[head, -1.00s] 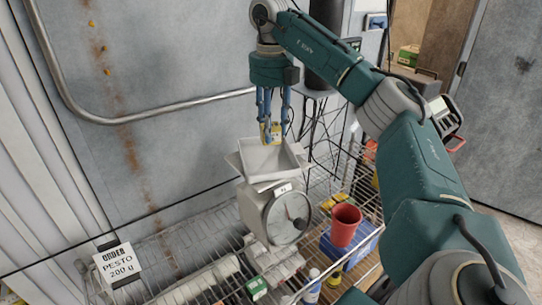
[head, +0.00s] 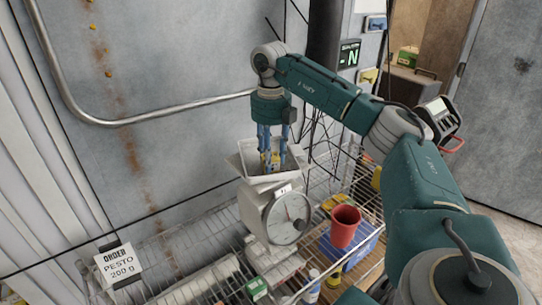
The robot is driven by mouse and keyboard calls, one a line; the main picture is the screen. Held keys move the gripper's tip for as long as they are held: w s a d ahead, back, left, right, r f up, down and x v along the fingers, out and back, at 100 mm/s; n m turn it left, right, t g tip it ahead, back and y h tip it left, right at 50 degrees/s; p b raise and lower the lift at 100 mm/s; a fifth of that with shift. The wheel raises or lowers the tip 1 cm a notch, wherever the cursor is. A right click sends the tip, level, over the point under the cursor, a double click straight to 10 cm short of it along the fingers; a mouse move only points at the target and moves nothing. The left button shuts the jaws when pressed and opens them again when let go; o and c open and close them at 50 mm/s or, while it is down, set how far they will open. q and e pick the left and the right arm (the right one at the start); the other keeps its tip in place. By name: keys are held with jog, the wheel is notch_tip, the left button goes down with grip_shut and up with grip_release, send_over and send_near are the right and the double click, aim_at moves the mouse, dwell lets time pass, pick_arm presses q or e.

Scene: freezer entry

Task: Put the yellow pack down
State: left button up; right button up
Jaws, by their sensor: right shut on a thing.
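The yellow pack (head: 270,160) is between the blue fingers of my right gripper (head: 271,164), which is shut on it. The gripper points down into the white pan (head: 247,153) on top of the scale (head: 254,209). The pack is low in the pan; whether it touches the pan's bottom I cannot tell. The scale has a round dial (head: 288,218) facing front and stands on a wire shelf. My left gripper is not in view.
A red cup (head: 344,227) and a blue box (head: 361,245) are right of the scale. An order card (head: 118,263) reading "PESTO 200 g" is at the left. White and green packs (head: 257,289) lie below on the wire shelf (head: 160,247). A metal rail (head: 150,118) runs along the wall.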

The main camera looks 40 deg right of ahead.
jog(key=o, duration=0.9)
jog(key=shift+r, duration=0.2)
jog(key=shift+r+b, duration=0.35)
jog(key=shift+r, duration=0.05)
notch_tip(320, 180, up, 3)
jog(key=shift+w+r+b, duration=0.1)
jog(key=shift+b, duration=0.65)
notch_tip(320, 180, up, 8)
jog(key=shift+f+p, duration=0.1)
jog(key=shift+p, duration=0.85)
jog(key=shift+s, duration=0.2)
